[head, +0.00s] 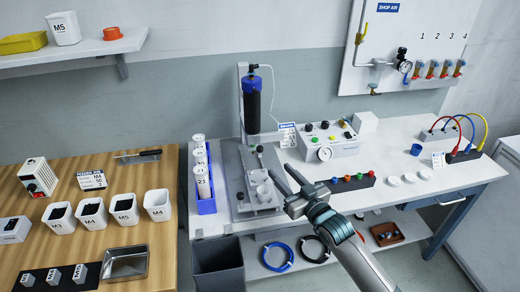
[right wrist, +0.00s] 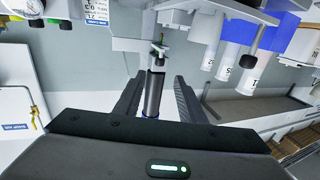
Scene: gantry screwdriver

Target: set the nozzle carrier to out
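The gantry station stands at the table's left in the head view. It has a grey base plate (head: 243,210), a post and a black upright cylinder (head: 252,108) with a blue cap. A small black knob (head: 259,149) shows below the cylinder. I cannot clearly tell which part is the nozzle carrier or its setting. My right gripper (head: 281,170) is open and empty, just right of the station. In the right wrist view, which is upside down, the cylinder (right wrist: 153,95) appears between the open fingers (right wrist: 158,80), beyond them, with no contact visible. My left gripper is out of view.
A blue rack of white bottles (head: 206,205) stands left of the station. A control box (head: 338,150) with a gauge is behind my right gripper. A strip of coloured knobs (head: 345,184) lies right of the gripper. White discs lie farther right on the table.

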